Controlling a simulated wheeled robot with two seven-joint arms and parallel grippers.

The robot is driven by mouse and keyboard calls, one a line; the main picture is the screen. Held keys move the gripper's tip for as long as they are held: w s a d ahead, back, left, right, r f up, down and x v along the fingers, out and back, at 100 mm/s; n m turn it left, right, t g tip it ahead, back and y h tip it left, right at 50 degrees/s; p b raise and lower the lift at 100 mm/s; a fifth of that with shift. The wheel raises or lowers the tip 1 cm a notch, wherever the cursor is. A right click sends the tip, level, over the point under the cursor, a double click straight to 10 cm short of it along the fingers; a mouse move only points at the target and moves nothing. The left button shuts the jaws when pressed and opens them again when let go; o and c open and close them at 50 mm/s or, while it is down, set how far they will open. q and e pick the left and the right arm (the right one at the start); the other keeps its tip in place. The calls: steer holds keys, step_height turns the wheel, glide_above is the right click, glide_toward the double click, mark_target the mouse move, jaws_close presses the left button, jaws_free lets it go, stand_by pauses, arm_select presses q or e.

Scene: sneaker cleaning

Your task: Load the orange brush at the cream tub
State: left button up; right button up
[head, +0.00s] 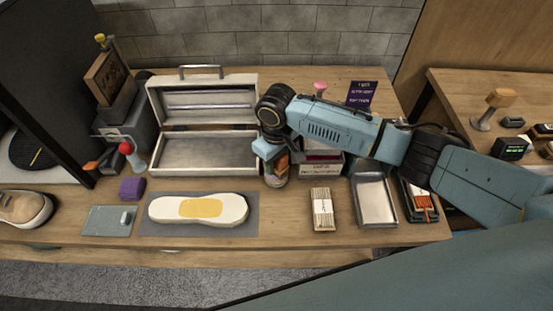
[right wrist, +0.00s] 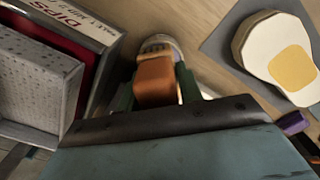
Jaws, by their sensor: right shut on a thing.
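My right gripper (head: 274,160) reaches in from the right and is shut on the orange brush (right wrist: 155,80). A little of the orange brush (head: 282,161) also shows beside the gripper in the head view. The brush points down at the cream tub (right wrist: 158,43), a small round pale container just beyond it in the right wrist view. In the head view the cream tub (head: 275,181) shows only partly, under the gripper. I cannot tell whether the bristles touch the cream. My left gripper is not in view.
An open white case (head: 205,149) stands behind and left of the tub. A white sole with a yellow patch (head: 200,208) lies on a grey mat (head: 149,229) to the left. A bundled stack (head: 322,208) and a metal tray (head: 374,200) lie to the right.

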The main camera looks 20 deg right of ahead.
steer(key=shift+f, duration=0.4)
steer(key=shift+s+f+p, duration=0.1)
steer(key=shift+f+p, duration=0.05)
steer(key=shift+p, duration=0.15)
stand_by(2.2)
step_height(320, 180, up, 7)
steer(key=p, duration=0.8)
steer(key=shift+p, duration=0.3)
stand_by(0.6)
